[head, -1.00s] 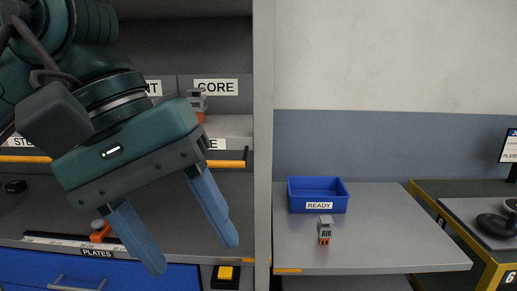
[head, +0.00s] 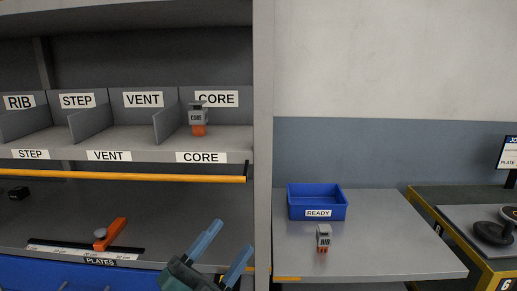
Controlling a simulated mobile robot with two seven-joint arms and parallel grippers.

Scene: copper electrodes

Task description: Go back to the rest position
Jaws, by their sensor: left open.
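My left gripper (head: 221,243) shows at the bottom of the head view, left of the small grey table. Its two blue fingers point up and to the right, apart, with nothing between them. A grey and orange electrode marked RIB (head: 323,238) stands upright on the table in front of the blue READY bin (head: 317,203). Another electrode, marked CORE (head: 198,118), stands in the CORE compartment of the shelf. My right gripper is not in view.
The shelf has compartments labelled RIB, STEP, VENT and CORE, with a yellow bar (head: 120,175) along its front. An orange tool (head: 115,234) lies by the PLATES label. A grey upright post (head: 263,150) separates shelf and table. A yellow-edged bench (head: 440,235) stands at right.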

